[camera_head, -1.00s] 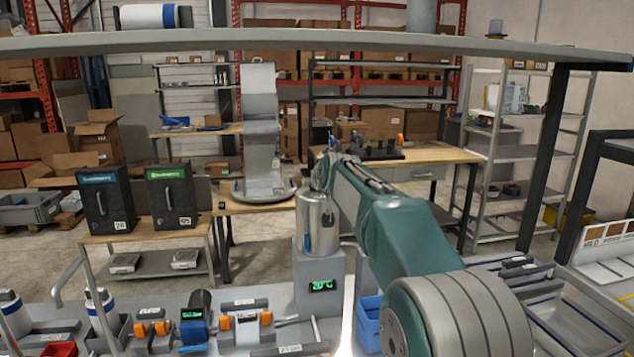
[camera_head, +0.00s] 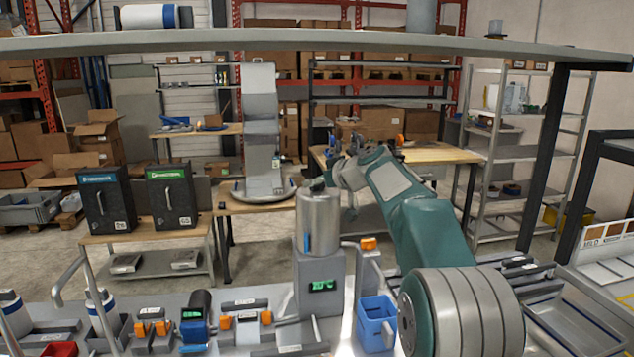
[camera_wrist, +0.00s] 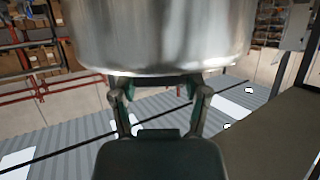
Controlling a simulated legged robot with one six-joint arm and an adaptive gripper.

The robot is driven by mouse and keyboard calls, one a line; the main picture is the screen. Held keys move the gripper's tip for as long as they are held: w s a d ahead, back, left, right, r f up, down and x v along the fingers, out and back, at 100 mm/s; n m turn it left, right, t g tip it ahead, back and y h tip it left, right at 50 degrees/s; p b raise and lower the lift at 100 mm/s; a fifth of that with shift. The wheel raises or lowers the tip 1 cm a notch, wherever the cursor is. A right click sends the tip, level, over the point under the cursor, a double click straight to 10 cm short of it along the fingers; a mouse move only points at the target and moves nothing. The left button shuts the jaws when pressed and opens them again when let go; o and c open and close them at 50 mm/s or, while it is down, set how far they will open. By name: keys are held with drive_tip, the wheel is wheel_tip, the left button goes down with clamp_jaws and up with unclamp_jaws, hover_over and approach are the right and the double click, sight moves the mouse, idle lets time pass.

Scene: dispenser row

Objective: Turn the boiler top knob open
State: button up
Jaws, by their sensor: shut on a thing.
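The boiler is a steel cylinder (camera_head: 318,222) on a grey base with a green display (camera_head: 323,286). Its dark top knob (camera_head: 318,186) shows at the upper end. My arm comes from the right and its wrist is beside and behind the boiler top. In the wrist view the boiler's steel body (camera_wrist: 160,38) fills the upper middle. My gripper (camera_wrist: 160,88) has its two fingers around a dark part at the cylinder's end, which looks like the knob. The contact is largely hidden behind the steel rim. The knob's angle cannot be read.
An orange-handled tap (camera_head: 368,243) sticks out right of the boiler, above a blue bin (camera_head: 376,322). Dispensers with orange parts (camera_head: 195,315) stand to the left. A grey shelf board (camera_head: 300,40) crosses overhead. A steel tray (camera_head: 575,325) is at right.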

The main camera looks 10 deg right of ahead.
drive_tip(key=n+g+y, duration=0.2)
drive_tip(key=n+y, duration=0.1)
drive_tip(key=shift+w+d+f+g, duration=0.1)
drive_tip(key=shift+f+g, duration=0.1)
drive_tip(key=shift+g, duration=0.1)
drive_tip(key=shift+n, duration=0.4)
drive_tip(key=shift+r+n+g+y, duration=0.25)
drive_tip(key=shift+n+g+y, duration=0.45)
drive_tip(key=shift+f+n+g, duration=0.15)
drive_tip(key=shift+n+g, duration=0.15)
drive_tip(key=o, duration=1.2)
drive_tip(key=shift+c, duration=0.2)
drive_tip(key=shift+r, duration=0.25)
drive_tip(key=shift+f+m+t+h, duration=0.1)
drive_tip(key=shift+m+t+h, duration=0.4)
drive_tip(key=shift+m+t, duration=0.5)
